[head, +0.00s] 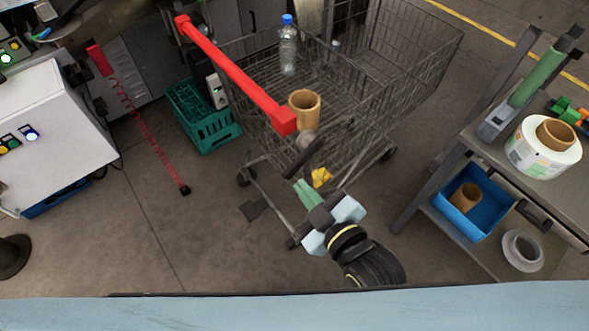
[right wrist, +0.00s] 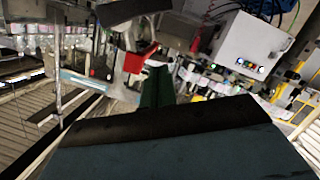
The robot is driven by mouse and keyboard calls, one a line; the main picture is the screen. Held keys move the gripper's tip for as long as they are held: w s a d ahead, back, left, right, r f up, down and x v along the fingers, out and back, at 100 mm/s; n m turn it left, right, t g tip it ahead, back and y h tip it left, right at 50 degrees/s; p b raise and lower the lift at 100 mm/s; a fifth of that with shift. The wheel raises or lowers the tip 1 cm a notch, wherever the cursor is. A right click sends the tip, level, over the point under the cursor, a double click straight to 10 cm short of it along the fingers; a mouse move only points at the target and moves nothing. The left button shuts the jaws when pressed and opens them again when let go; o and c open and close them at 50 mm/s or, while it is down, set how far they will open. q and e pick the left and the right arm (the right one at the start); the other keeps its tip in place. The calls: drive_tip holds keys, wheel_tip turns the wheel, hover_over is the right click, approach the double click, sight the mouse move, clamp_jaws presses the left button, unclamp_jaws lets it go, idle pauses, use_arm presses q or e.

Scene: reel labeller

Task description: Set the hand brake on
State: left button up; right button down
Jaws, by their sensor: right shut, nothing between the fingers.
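The cart (head: 375,85) is a wire trolley with a red push bar (head: 235,75). A dark lever (head: 304,158) with a round grey hub (head: 306,139) sits below the near end of the bar and looks like the hand brake. My right gripper (head: 304,188) is just below and in front of the lever, its green fingers together and empty, apart from it as far as I can tell. In the right wrist view the green fingers (right wrist: 156,88) point toward a red part, likely the bar's end (right wrist: 139,60). My left gripper is out of view.
A brown cardboard core (head: 305,105) and a bottle (head: 288,50) are at the cart. A teal crate (head: 203,118) stands behind left. A workbench (head: 500,165) with a label roll (head: 525,150) and a blue bin (head: 484,222) is at right. A white control box (head: 55,125) is at left.

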hover_over(294, 172)
drive_tip(key=s+a, duration=0.2)
drive_tip(key=s, duration=0.2)
drive_tip(key=f, duration=0.2)
drive_tip(key=shift+w+d+f+b, duration=0.4)
drive_tip(key=shift+w+d+f, duration=0.1)
drive_tip(key=shift+f, duration=0.3)
drive_tip(key=shift+w+d+f+b, duration=0.35)
drive_tip(key=shift+w+d+f, duration=0.15)
drive_tip(key=shift+f, duration=0.25)
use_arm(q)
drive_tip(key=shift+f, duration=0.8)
use_arm(e)
drive_tip(key=shift+s, duration=0.1)
